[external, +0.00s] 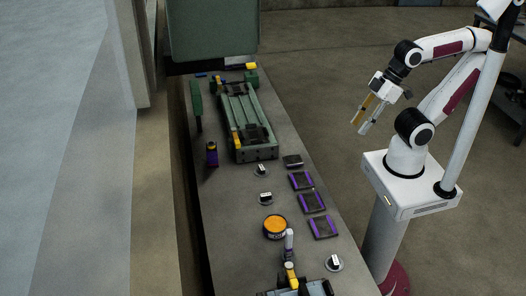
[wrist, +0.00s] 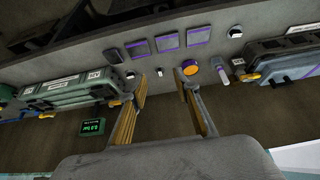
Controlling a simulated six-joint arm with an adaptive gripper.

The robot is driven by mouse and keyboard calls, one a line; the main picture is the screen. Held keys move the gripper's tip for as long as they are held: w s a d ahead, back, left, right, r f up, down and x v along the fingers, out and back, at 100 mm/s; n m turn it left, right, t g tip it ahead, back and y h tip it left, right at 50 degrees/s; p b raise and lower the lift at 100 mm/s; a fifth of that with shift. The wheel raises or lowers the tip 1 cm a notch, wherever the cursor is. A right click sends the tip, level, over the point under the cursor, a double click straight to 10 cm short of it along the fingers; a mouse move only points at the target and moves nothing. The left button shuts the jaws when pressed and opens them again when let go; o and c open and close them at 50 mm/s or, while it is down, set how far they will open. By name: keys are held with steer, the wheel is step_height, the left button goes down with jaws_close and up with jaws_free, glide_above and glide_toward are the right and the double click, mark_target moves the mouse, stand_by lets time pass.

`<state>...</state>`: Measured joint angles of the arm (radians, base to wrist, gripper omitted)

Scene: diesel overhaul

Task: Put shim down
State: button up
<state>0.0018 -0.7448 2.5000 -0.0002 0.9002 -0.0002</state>
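My gripper (external: 360,127) is raised over the floor beside my base, to the right of the bench and apart from it. In the wrist view its two yellow-sided fingers (wrist: 162,90) are spread, with no object visible between them. I cannot identify a shim for certain. Three dark square pads with purple edges lie in a row on the bench: far (external: 301,180), middle (external: 312,202) and near (external: 323,227). They also show in the wrist view (wrist: 168,42). I cannot tell whether anything thin lies on them.
A clamp-like fixture (external: 292,282) stands at the near end. The floor between bench and base is clear.

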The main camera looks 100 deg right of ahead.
steer(key=shift+w+f+g, duration=0.5)
steer(key=shift+f+g, duration=0.3)
steer(key=shift+f, duration=0.7)
steer(key=g, duration=0.1)
glide_toward(266, 197)
steer(key=s, duration=0.2)
steer(key=s+f, duration=0.1)
steer(key=s, duration=0.1)
steer(key=s+f, duration=0.1)
steer(key=shift+s+f, duration=0.15)
steer(key=shift+s, duration=0.25)
steer(key=shift+t, duration=0.8)
steer(key=w, duration=0.1)
steer(key=w+r, duration=0.1)
steer(key=w, duration=0.2)
steer(key=shift+w+d+r, duration=0.3)
steer(key=shift+w, duration=0.1)
steer(key=shift+f, duration=0.1)
steer(key=shift+x, duration=1.2)
steer(key=shift+f, duration=0.1)
